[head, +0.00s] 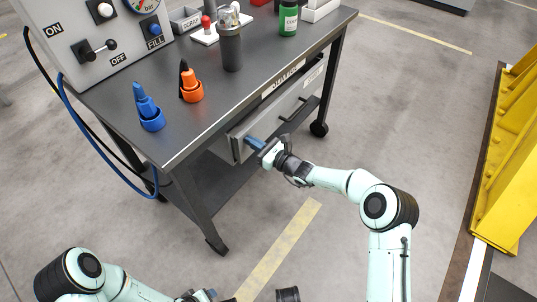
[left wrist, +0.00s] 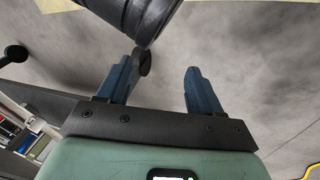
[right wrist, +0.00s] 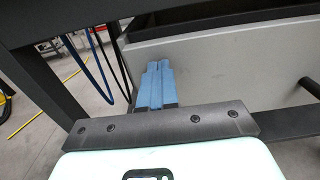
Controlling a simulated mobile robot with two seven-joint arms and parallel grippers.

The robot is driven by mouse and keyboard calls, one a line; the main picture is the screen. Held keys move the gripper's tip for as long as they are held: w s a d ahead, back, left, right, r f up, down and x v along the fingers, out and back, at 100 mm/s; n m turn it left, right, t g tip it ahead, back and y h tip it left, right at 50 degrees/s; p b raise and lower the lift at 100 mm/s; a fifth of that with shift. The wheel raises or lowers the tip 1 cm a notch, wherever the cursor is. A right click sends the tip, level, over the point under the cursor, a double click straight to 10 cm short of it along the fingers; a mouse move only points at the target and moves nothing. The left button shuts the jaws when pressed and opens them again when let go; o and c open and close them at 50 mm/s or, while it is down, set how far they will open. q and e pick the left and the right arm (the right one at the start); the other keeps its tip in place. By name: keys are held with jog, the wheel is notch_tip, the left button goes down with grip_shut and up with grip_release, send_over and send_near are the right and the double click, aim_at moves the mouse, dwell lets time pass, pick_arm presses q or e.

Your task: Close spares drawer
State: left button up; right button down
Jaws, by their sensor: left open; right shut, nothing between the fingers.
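The spares drawer (head: 296,104) is a pale grey drawer under the dark workbench, with a dark bar handle (head: 298,111) on its front. It stands out from under the bench top. In the right wrist view its grey front (right wrist: 220,62) shows, with the dark open inside above it. My right gripper (head: 255,143) is shut and empty, its blue fingertips (right wrist: 157,75) at the left part of the drawer front; I cannot tell whether they touch it. My left gripper (left wrist: 162,85) is open and empty, low at the bottom edge of the head view.
The workbench (head: 262,62) carries a control panel (head: 95,35), blue (head: 148,112) and orange (head: 191,88) cone-shaped items, a dark cylinder (head: 231,50) and a green container (head: 288,20). Hoses hang at its left. A yellow structure (head: 505,150) stands at the right. Floor between is clear.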

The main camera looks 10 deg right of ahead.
pick_arm(q)
jog(key=f, duration=0.1)
jog(key=s, duration=0.1)
jog(key=s+f+b, duration=0.1)
jog(key=shift+a+f+g, duration=0.3)
jog(key=shift+f, duration=0.05)
pick_arm(e)
jog(key=x, duration=0.3)
jog(key=shift+a+r, duration=0.1)
jog(key=shift+r, duration=0.1)
jog(key=shift+r, duration=0.1)
